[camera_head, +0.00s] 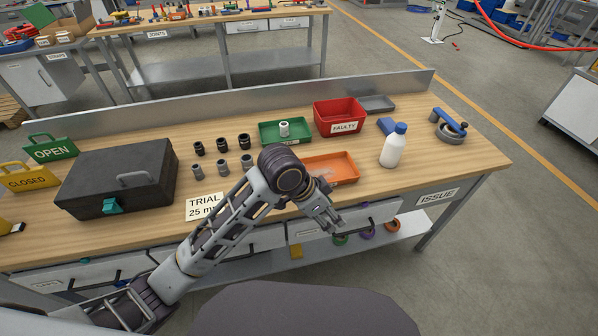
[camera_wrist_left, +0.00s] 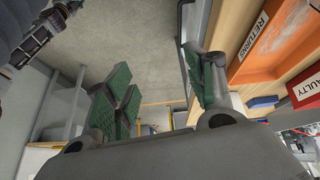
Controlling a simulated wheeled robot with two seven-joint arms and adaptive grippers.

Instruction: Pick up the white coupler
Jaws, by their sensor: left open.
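The white coupler (camera_head: 284,128) stands upright in the green tray (camera_head: 265,134) at the middle back of the bench. My left gripper (camera_head: 330,217) is open and empty, past the bench's front edge and in front of the orange tray. It is well apart from the coupler, to its lower right in the head view. In the left wrist view its green-padded fingers (camera_wrist_left: 163,92) are spread with nothing between them, and the coupler does not show. My left forearm and wrist hide part of the bench just in front of the green tray.
The orange tray (camera_head: 331,168), red FAULTY bin (camera_head: 335,112) and white bottle (camera_head: 393,148) stand right of the green tray. Several dark and grey couplers (camera_head: 222,145) stand left of it. A black toolbox (camera_head: 115,180) is farther left. A low ledge (camera_head: 250,98) runs along the back.

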